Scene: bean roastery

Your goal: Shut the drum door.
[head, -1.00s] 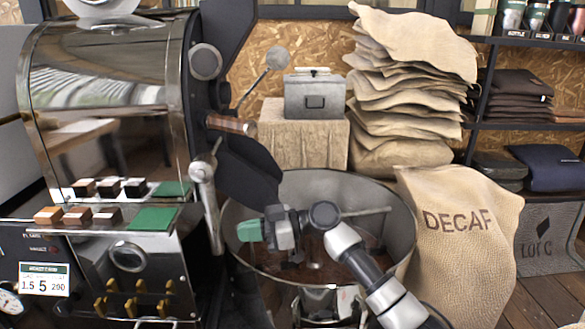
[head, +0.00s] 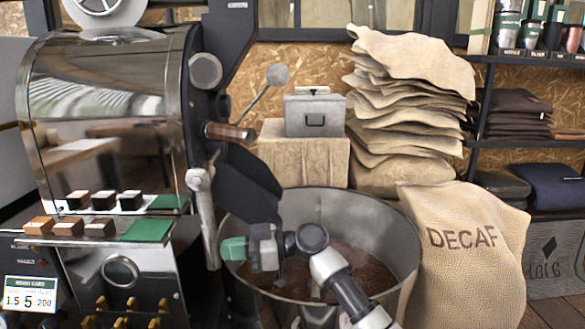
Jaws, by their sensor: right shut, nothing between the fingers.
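The roaster (head: 105,100) stands at the left with its glossy metal drum housing. On its dark front side are a wooden-gripped handle (head: 230,132) and a silver lever (head: 204,205). A black angled chute-like part (head: 245,180) slopes down toward the round bin; I cannot tell which part is the drum door or how far open it is. My right gripper (head: 235,249), with green fingertips, is shut and empty. It points left over the bin's left rim, below the black part and right of the lever. I cannot tell whether it touches anything. My left gripper is not in view.
The round metal bin (head: 390,240) holds brown beans (head: 360,268) under my right arm. A DECAF sack (head: 470,250) stands right of it.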

